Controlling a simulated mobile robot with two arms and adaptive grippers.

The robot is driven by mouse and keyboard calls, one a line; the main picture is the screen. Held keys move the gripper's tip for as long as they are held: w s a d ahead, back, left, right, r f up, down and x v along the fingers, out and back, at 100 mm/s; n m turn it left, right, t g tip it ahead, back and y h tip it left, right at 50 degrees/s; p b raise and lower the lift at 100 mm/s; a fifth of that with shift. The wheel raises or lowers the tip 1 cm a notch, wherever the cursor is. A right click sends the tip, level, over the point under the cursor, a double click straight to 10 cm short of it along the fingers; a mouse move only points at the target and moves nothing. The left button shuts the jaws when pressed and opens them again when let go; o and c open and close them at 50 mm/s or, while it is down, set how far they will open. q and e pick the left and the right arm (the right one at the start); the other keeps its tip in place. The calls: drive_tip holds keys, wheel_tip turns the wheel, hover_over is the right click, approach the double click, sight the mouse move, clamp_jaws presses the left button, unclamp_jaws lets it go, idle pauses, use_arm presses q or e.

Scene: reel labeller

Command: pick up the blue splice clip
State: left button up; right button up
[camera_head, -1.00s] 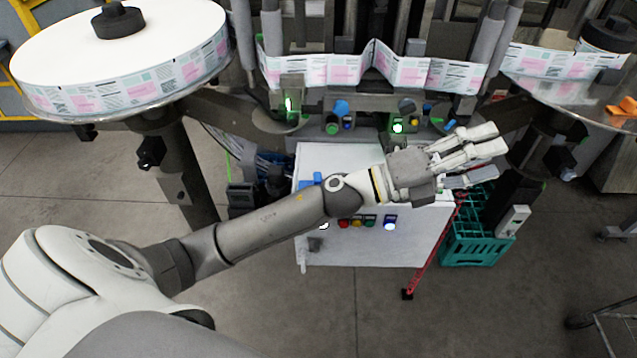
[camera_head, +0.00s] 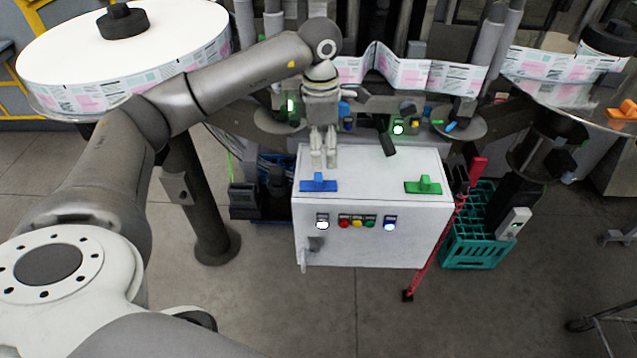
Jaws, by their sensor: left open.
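The blue splice clip (camera_head: 318,184) lies on top of the white control cabinet (camera_head: 375,168), near its front left edge. A small upright grip stands on it. My left gripper (camera_head: 324,164) points down just behind and above the clip. Its fingers are apart and empty, and I see no contact with the clip. My right gripper is not in view.
A similar green clip (camera_head: 424,185) lies at the cabinet's front right. A dark block (camera_head: 387,144) is at its back edge. A large label reel (camera_head: 125,50) stands left, near my arm. A teal crate (camera_head: 478,235) stands right on the floor.

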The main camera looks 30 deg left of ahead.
sight(318, 176)
use_arm(q)
drive_tip(key=shift+s+a+f+y, duration=0.15)
drive_tip(key=shift+a+f+y, duration=0.2)
drive_tip(key=shift+a, duration=0.4)
wheel_tip(318, 176, down, 4)
drive_tip(key=shift+f+p, duration=0.2)
drive_tip(key=shift+p, duration=0.6)
drive_tip(key=shift+f+p, duration=0.55)
drive_tip(key=f+p, duration=0.1)
drive_tip(key=f, duration=0.2)
drive_tip(key=shift+w+f+p, duration=0.2)
drive_tip(key=shift+p, duration=0.15)
drive_tip(key=shift+f, duration=0.45)
drive_tip(key=shift+c, duration=0.3)
drive_tip(key=c, duration=1)
